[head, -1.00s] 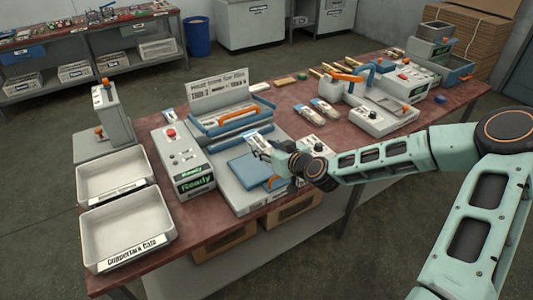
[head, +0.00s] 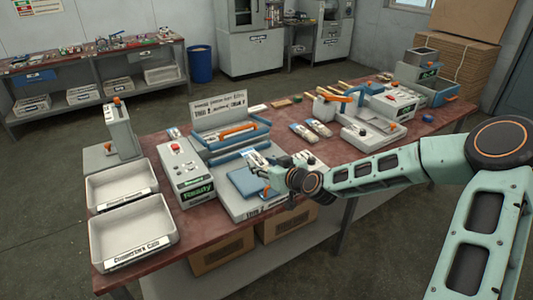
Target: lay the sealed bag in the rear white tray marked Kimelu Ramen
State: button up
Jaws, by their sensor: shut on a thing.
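My gripper (head: 268,168) is shut on a small white-and-blue bag (head: 256,158) and holds it over the blue pad of the press. The fingers hide part of the bag, and I cannot see its seal. The rear white tray (head: 152,171) is at the left of the table, well left of my gripper, and looks empty. Its front label is too small to read. The front white tray (head: 172,232), with a different label, stands nearer and also looks empty.
A grey device (head: 119,128) with an orange knob stands behind the trays. Two more bags (head: 303,132) lie behind right of the press.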

jog(key=s+d+r+m+t+h+p, duration=0.1)
jog(key=s+d+r+m+h, duration=0.1)
jog(key=d+r, duration=0.5)
jog(key=s+d+r+m+t+h+p, duration=0.1)
jog(key=s+d+r+m+h, duration=0.2)
jog(key=d+r+m+h, duration=0.2)
jog(key=d+r, duration=0.3)
jog(key=d, duration=0.3)
jog(key=shift+d+h+p, duration=0.25)
jog(key=shift+h+p, duration=0.15)
jog(key=shift+r, duration=0.1)
